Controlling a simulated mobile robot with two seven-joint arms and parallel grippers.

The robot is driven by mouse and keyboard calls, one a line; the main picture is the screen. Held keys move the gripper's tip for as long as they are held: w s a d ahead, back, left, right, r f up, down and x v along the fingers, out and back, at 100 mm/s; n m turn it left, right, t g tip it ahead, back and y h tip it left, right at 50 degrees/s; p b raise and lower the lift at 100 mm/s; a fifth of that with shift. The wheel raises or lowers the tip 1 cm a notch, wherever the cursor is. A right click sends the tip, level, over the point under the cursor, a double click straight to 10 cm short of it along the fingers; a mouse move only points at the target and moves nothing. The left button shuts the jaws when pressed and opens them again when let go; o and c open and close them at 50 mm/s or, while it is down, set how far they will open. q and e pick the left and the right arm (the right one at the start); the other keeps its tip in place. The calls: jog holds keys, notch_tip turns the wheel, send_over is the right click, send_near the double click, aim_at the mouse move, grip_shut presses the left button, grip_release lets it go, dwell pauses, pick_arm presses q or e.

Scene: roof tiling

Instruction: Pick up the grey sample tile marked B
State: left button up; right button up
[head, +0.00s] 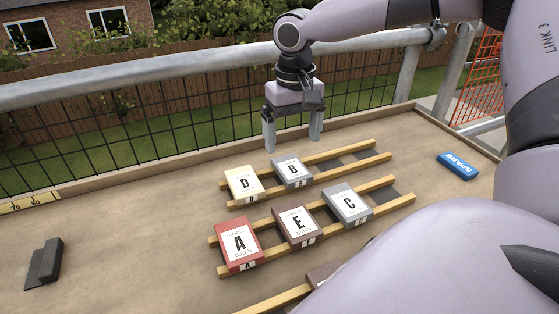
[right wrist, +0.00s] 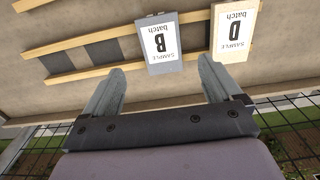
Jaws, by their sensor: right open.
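The grey sample tile marked B (head: 292,172) lies on the back rack of wooden rails, just right of the cream tile D (head: 244,184). My right gripper (head: 292,144) is open and empty, pointing down behind tile B and apart from it. In the right wrist view tile B (right wrist: 161,43) appears upside down, beyond the space between the open fingers (right wrist: 160,88). Tile D (right wrist: 234,33) is beside it there, to the right. My left gripper is in neither view.
The front rack holds red tile A (head: 239,244), brown tile E (head: 297,226) and grey tile C (head: 348,204). A blue SPARE block (head: 458,166) lies at right, a dark block (head: 44,263) at left. A railing (head: 150,67) with mesh runs behind. The board between is clear.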

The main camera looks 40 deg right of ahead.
aim_at(291, 167)
notch_tip(291, 167, down, 7)
jog(key=shift+s+a+r+b, duration=0.1)
jog(key=shift+a+b, duration=0.05)
jog(key=shift+b, duration=0.4)
jog(key=c, duration=1.2)
